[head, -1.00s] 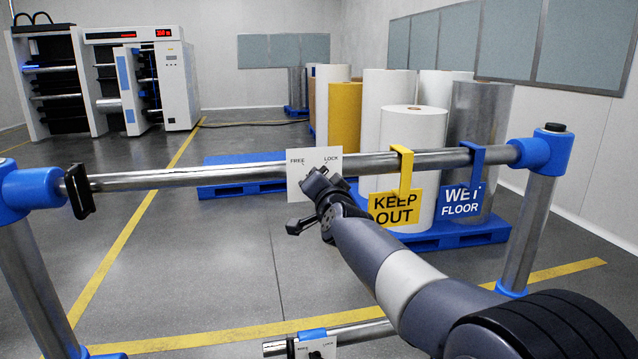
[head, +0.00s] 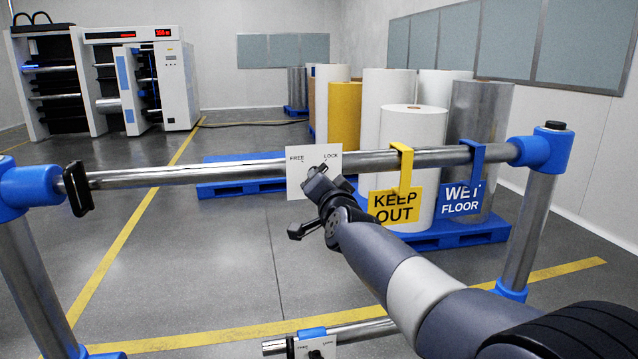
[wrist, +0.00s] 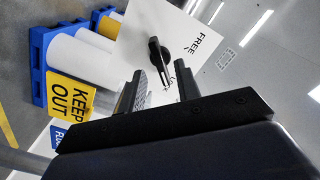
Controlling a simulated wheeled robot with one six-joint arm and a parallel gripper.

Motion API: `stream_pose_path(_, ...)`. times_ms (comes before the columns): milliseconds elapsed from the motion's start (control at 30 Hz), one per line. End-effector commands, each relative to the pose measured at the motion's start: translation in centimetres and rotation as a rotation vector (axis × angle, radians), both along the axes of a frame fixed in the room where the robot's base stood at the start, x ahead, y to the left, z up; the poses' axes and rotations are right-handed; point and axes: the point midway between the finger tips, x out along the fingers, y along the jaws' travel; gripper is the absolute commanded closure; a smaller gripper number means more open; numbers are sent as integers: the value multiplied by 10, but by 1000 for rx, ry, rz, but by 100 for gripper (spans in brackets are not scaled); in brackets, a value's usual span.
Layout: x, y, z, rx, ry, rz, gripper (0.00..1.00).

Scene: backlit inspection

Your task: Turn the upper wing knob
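The upper wing knob (wrist: 158,60) shows black on its white plate (wrist: 190,22) in the wrist view. Its wing is long and narrow, with the lower end near the partly hidden LOCK lettering. FREE stands to its right. In the head view the plate (head: 296,184) hangs on the upper rail, and my gripper hides the knob there. My gripper (wrist: 162,82) is open, with one finger on each side of the wing's lower end in the wrist view. I cannot tell whether the fingers reach around it in depth. The gripper also shows in the head view (head: 318,174).
The metal upper rail (head: 220,172) carries a black clamp (head: 77,189), a yellow KEEP OUT sign (head: 394,207) and a blue WET FLOOR sign (head: 462,199). A lower rail (head: 362,332) holds a second labelled plate (head: 322,346). Rolls stand on blue pallets behind.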

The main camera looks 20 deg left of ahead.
Motion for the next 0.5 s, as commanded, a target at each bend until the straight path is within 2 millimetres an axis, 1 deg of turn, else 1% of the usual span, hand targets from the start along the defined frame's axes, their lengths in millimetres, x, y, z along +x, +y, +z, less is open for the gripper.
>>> stream_pose_path(33,-9,-5,0,1,-2,1,68)
stream_pose_path(100,-20,-12,-1,2,-1,0,68)
stream_pose_path(300,-47,-29,0,2,-1,0,68)
stream_pose_path(500,-64,-39,0,1,0,1,68)
